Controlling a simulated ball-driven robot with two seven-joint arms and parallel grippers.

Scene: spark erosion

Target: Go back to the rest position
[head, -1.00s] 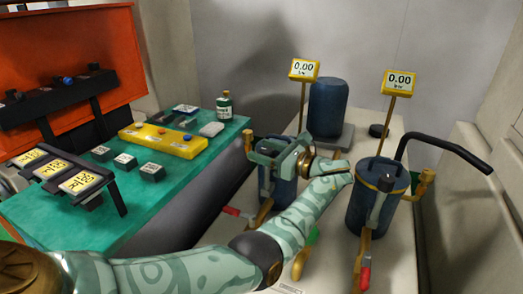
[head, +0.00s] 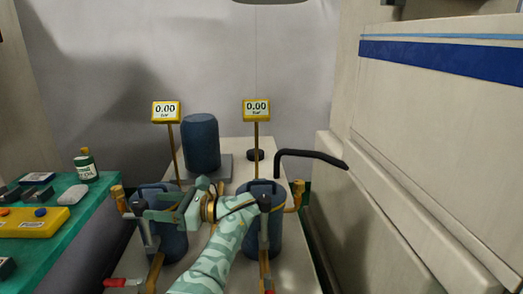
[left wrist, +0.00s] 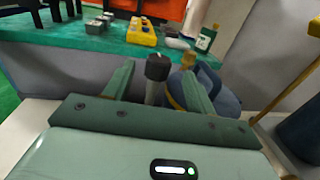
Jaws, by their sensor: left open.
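My left gripper (head: 150,205) is open, its jaws pointing left across the top of the left blue canister (head: 172,242). In the left wrist view the green fingers (left wrist: 158,88) stand apart. A grey post with a black cap (left wrist: 156,75) shows between them, and the canister's blue lid (left wrist: 222,88) shows behind the right finger. I cannot tell whether the fingers touch either one. My left forearm partly hides the right blue canister (head: 268,235). My right gripper is in neither view.
Two yellow gauges reading 0.00, the left one (head: 166,111) and the right one (head: 256,109), stand on posts. A blue cylinder (head: 201,142) stands behind. The green bench (head: 75,230) with a bottle (head: 86,166) is left. A pale machine wall (head: 440,130) closes the right side. A black bent handle (head: 312,155) juts rightward.

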